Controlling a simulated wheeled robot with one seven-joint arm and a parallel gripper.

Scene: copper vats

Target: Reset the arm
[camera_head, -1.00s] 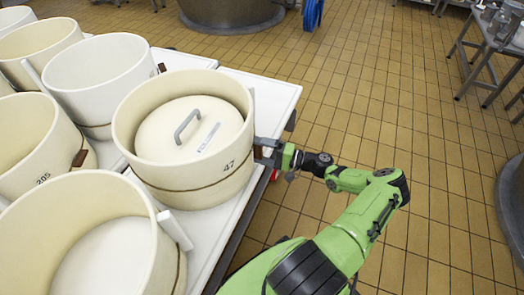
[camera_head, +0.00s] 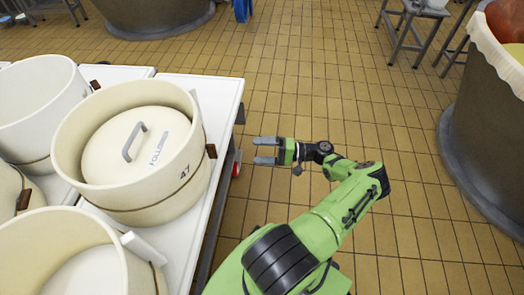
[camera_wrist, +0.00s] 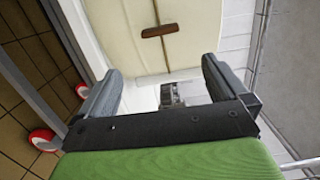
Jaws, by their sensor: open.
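My gripper (camera_head: 265,151) is open and empty in the head view, out over the tiled floor to the right of the table edge. It is apart from the cream mould (camera_head: 192,185) marked 47, which stands on the white table (camera_head: 226,98) with a lid (camera_head: 118,155) with a grey handle inside it. In the wrist view my gripper's two grey fingers (camera_wrist: 160,88) are spread wide. Beyond them is the mould's cream wall (camera_wrist: 120,25) with a brown wooden peg (camera_wrist: 160,31) on its cord. Nothing is between the fingers.
More cream moulds (camera_head: 40,112) stand on the tables at the left. A copper vat (camera_head: 490,130) with a dark base stands at the right, and a metal stand (camera_head: 408,30) at the back. Open tiled floor (camera_head: 330,90) lies between.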

